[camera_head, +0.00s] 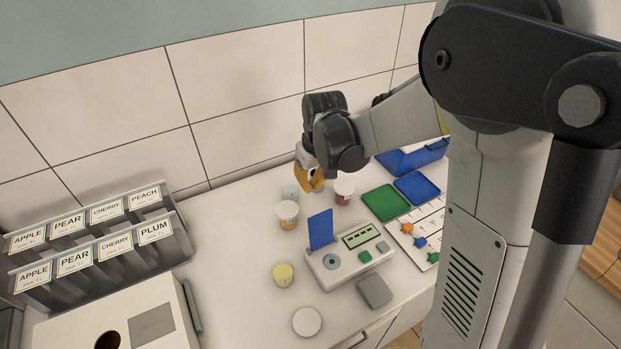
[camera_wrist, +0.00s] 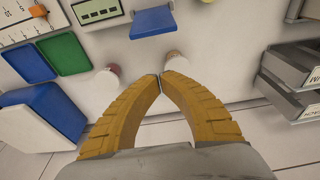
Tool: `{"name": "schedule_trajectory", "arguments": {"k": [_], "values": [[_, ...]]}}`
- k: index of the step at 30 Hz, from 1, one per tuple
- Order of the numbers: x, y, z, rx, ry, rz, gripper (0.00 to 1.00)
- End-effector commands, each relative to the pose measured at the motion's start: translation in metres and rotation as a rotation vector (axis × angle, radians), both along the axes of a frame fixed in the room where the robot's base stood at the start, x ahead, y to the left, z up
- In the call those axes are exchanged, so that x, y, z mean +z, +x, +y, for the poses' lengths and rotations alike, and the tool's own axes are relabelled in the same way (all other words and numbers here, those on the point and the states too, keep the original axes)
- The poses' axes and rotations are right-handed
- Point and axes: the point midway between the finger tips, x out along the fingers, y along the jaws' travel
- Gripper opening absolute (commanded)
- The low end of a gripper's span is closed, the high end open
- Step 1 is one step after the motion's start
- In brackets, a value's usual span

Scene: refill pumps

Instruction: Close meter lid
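The meter (camera_head: 345,262) is a pale box on the white counter, with a small display, a round port and buttons. Its blue lid (camera_head: 320,230) stands upright at the back left of the box, open. In the wrist view the lid (camera_wrist: 152,21) shows at the top, beside the meter's display (camera_wrist: 97,11). My gripper (camera_head: 309,186) is above the counter behind the meter, apart from the lid. In the wrist view its yellow fingers (camera_wrist: 160,77) meet at the tips with nothing seen between them.
A yellow cup (camera_head: 283,275) is left of the meter. Green (camera_head: 385,202) and blue (camera_head: 417,187) trays lie right. Labelled racks (camera_head: 95,245) stand left.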

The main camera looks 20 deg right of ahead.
Motion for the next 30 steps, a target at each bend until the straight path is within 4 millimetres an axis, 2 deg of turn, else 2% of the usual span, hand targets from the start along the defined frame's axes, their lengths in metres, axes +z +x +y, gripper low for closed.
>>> {"name": "schedule_trajectory", "arguments": {"k": [1, 9, 12, 18, 30], "values": [[-0.013, 0.003, 0.001, 0.000, 0.000, 0.000, 0.00], [-0.069, 0.014, 0.003, 0.000, 0.000, -0.001, 0.00], [-0.063, -0.004, -0.001, -0.001, -0.001, -0.001, 0.00], [-0.060, -0.023, -0.005, -0.001, 0.000, -0.001, 0.00], [-0.060, -0.026, -0.005, -0.001, 0.000, -0.001, 0.00]]}}
